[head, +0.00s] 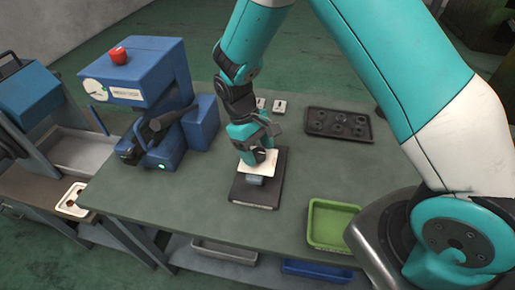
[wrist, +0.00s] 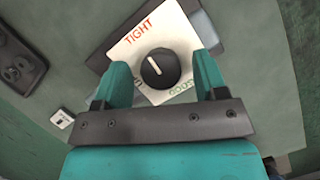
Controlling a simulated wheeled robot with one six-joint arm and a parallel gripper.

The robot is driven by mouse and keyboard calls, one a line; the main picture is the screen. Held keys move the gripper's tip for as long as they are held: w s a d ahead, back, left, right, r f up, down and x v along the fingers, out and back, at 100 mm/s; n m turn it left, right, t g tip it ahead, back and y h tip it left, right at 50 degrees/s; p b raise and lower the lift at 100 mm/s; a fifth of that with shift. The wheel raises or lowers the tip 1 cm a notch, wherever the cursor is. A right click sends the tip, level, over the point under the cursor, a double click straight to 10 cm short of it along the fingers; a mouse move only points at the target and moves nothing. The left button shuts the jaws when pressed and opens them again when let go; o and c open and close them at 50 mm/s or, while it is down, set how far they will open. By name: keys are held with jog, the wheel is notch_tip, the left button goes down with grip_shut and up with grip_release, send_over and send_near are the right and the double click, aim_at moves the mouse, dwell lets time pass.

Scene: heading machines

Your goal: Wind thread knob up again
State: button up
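The thread knob is a round black knob (wrist: 160,68) with a white pointer line, set on a white card (wrist: 133,52). The pointer slants to the upper left in the wrist view, roughly toward the red word TIGHT. A green word on the card's lower side is partly hidden by my gripper. My gripper (wrist: 163,66) is open, with one teal finger on each side of the knob and gaps to it. In the head view my gripper (head: 262,153) is over the white card (head: 254,168) on a dark base plate (head: 257,193) and hides the knob.
A blue machine (head: 150,75) with a red button and a gauge stands on the table at left. A dark tray (head: 338,124) with round parts lies at the back right. A green bin (head: 330,238) sits at the front right. Small white tags (head: 279,106) lie behind my gripper.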

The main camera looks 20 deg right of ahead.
jog(key=b+v, duration=0.3)
jog(key=v, duration=1.4)
jog(key=shift+r, duration=0.2)
